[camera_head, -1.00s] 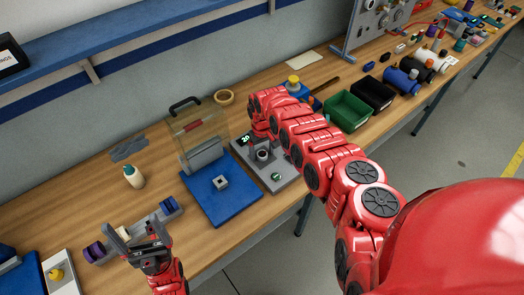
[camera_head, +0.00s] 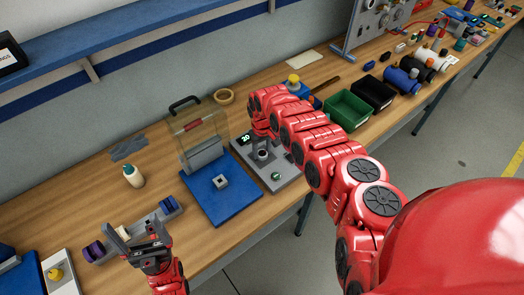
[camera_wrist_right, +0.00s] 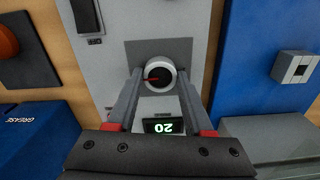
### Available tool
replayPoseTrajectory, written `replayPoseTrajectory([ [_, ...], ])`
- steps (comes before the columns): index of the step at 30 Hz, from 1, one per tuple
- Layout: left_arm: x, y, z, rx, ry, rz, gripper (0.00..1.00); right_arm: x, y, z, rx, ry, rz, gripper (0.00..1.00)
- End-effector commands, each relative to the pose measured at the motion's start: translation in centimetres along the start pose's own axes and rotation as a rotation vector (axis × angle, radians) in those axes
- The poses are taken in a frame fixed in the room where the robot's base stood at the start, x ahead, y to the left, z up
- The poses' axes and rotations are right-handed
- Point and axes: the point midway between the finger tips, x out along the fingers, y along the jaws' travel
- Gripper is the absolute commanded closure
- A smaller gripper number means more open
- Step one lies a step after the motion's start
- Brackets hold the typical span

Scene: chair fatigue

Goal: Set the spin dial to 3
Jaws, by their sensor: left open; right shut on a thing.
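The spin dial (camera_wrist_right: 159,75) is a round, light-rimmed knob with a dark face and a red pointer turned to the left in the wrist view. It sits on a grey machine panel (camera_head: 287,183). My right gripper (camera_wrist_right: 159,84) is shut on the dial, one finger on each side. A small display (camera_wrist_right: 163,126) beside it glows green; in the head view it appears to read 20 (camera_head: 245,139). Scale marks around the dial are not readable. My left gripper (camera_head: 137,236) is open and empty above the front of the bench.
Left of the machine is a blue base (camera_head: 222,203) with a clear hinged cover (camera_head: 200,130) and black handle. A green bin (camera_head: 347,111) and a black bin (camera_head: 374,94) stand to the right. A white bottle (camera_head: 133,176) stands at the left.

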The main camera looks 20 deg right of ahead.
Motion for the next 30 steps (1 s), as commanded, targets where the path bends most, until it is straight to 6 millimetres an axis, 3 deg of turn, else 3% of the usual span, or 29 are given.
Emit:
replayPoseTrajectory([
  [30, -5.7, 0.3, 0.9, 0.0, 0.0, 0.0, 0.09, 0.1, 0.1, -0.1, -0.824, 0.002, 0.003, 1.0],
])
